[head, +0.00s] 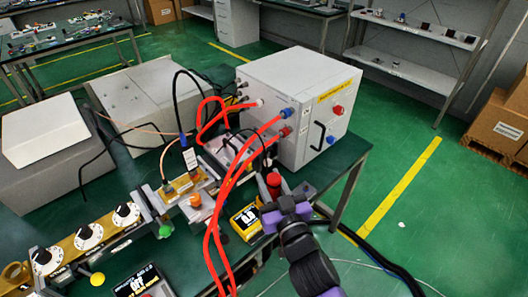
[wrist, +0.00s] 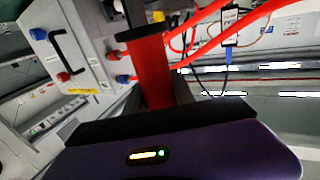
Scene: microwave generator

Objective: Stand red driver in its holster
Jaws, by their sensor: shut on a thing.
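The red driver (head: 273,181) is upright at the table's right end, just in front of the white cabinet. My gripper (head: 284,211), with purple and black parts, is shut on it. In the wrist view the driver's red handle (wrist: 154,75) runs up from behind the dark edge of my gripper, with a black piece across its upper end. The driver's lower end is hidden by my gripper.
The white cabinet (head: 300,100) stands close behind. Thick red cables (head: 222,205) loop down just left of my gripper. A yellow meter (head: 246,220) is left of it, and a panel with dials (head: 90,234) lies further left.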

